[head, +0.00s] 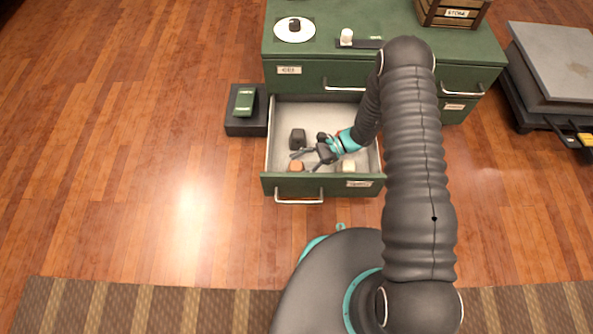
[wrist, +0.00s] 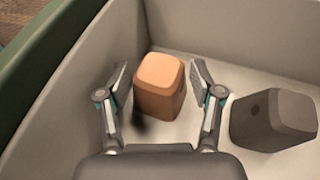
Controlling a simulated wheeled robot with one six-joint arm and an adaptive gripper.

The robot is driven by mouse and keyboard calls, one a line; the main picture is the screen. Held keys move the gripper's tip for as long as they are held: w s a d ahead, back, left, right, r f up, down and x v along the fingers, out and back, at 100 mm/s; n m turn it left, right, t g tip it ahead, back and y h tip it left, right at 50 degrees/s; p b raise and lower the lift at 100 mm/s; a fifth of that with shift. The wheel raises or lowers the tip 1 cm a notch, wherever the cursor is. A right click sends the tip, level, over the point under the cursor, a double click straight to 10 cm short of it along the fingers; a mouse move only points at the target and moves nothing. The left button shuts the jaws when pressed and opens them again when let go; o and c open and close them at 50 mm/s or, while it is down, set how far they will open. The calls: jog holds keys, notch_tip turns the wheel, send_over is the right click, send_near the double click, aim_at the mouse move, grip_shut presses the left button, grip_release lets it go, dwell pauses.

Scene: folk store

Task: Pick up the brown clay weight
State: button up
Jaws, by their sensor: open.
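The brown clay weight (wrist: 159,86) is an orange-brown block with rounded edges on the floor of the open drawer, near a drawer wall. In the head view the clay weight (head: 296,165) sits close to the drawer's front panel, partly behind my gripper. My gripper (wrist: 161,82) is open, with one finger on each side of the weight and gaps showing on both sides. In the head view my gripper (head: 302,162) reaches down into the drawer from the right. I cannot tell how far the fingertips are above the drawer floor.
A dark grey weight (wrist: 272,120) stands right of my gripper in the wrist view; it also shows in the head view (head: 297,139). A pale weight (head: 348,166) sits in the drawer's front right. The drawer (head: 275,185) has walls close by. A dark box (head: 246,125) stands left of it.

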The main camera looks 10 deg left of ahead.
jog(key=shift+x, duration=0.8)
jog(key=shift+c, duration=0.3)
jog(key=c, duration=1)
jog(key=shift+r, duration=0.1)
